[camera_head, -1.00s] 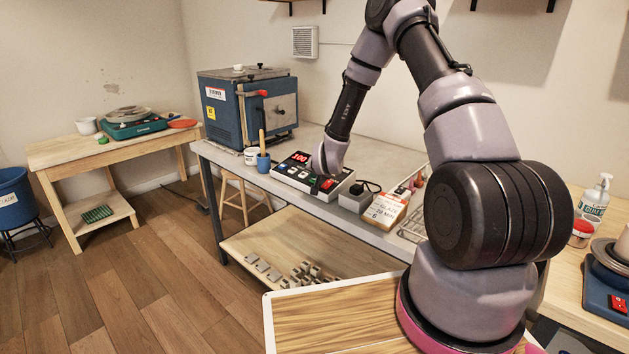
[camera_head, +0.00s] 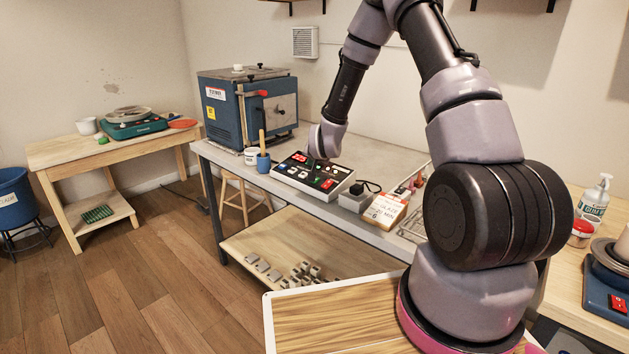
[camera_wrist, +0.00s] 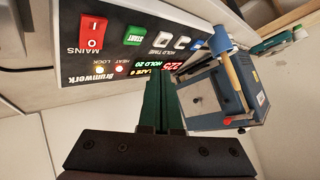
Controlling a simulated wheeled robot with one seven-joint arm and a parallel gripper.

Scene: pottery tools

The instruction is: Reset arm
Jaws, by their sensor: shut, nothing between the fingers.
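My gripper (camera_wrist: 162,88) shows in the wrist view with its two dark green fingers together and nothing between them. In the head view my arm's last link hangs over the back of the kiln controller, and the fingers are hidden there. The controller (camera_head: 318,188) is a black and white box on the grey bench. In the wrist view the controller panel (camera_wrist: 70,72) shows a red MAINS switch (camera_wrist: 93,31), a green START button (camera_wrist: 134,36) and a lit display (camera_wrist: 165,68). The fingers appear just off the panel; I cannot tell the exact gap.
The blue kiln (camera_head: 226,112) stands left of the controller. A white cup (camera_head: 251,156) and a blue cup (camera_head: 263,164) with a handle in it stand between them. Bare bench lies behind the controller.

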